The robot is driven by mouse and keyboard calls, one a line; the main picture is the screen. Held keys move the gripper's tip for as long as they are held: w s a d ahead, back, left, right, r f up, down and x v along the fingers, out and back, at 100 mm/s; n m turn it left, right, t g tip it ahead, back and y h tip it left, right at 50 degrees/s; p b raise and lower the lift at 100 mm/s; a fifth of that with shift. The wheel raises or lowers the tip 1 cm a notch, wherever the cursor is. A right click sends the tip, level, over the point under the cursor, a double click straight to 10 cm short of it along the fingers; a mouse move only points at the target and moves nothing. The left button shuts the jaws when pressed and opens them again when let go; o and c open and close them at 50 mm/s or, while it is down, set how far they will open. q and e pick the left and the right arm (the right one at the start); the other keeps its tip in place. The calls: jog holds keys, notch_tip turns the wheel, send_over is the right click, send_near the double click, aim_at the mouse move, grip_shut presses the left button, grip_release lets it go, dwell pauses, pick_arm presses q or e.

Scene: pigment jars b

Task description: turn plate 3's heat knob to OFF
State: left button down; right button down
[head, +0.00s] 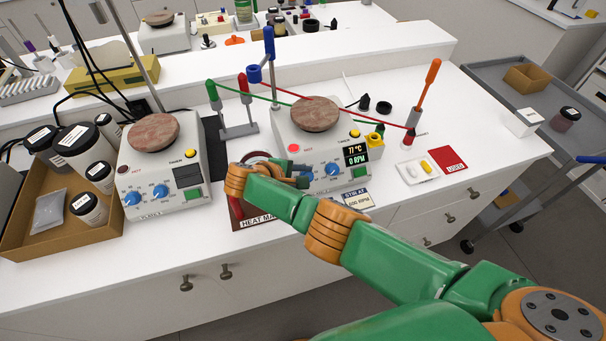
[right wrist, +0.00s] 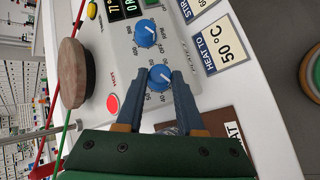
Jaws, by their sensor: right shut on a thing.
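A hot plate (head: 312,145) with a round brown top stands in the middle of the bench; I cannot read its number clearly. Its lit display (head: 356,154) seems to read 77 °C and 0 RPM, and its red HOT light is lit (right wrist: 112,104). My right gripper (head: 303,180) is at its front panel. In the right wrist view the blue fingers (right wrist: 161,84) are shut on a blue knob (right wrist: 160,75), the one nearer the HOT light. The other blue knob (right wrist: 145,33) is free. The held knob's setting is not readable. My left gripper is not in view.
Another hot plate (head: 160,170) with a dark display stands left, beside a cardboard box (head: 22,225) of jars. Cards (right wrist: 218,45) lie in front of the middle plate. Red and green cords cross above it. A small tray (head: 418,168) lies to the right.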

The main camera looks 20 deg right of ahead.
jog(key=shift+s+f, duration=0.1)
jog(key=shift+f, duration=0.05)
jog(key=c, duration=0.7)
grip_release()
jog(key=shift+o, duration=0.9)
jog(key=shift+a+r, duration=0.2)
jog(key=shift+a, duration=0.05)
jog(key=b+v, duration=0.1)
jog(key=v, duration=0.5)
jog(key=shift+r, duration=0.2)
jog(key=shift+a, duration=0.1)
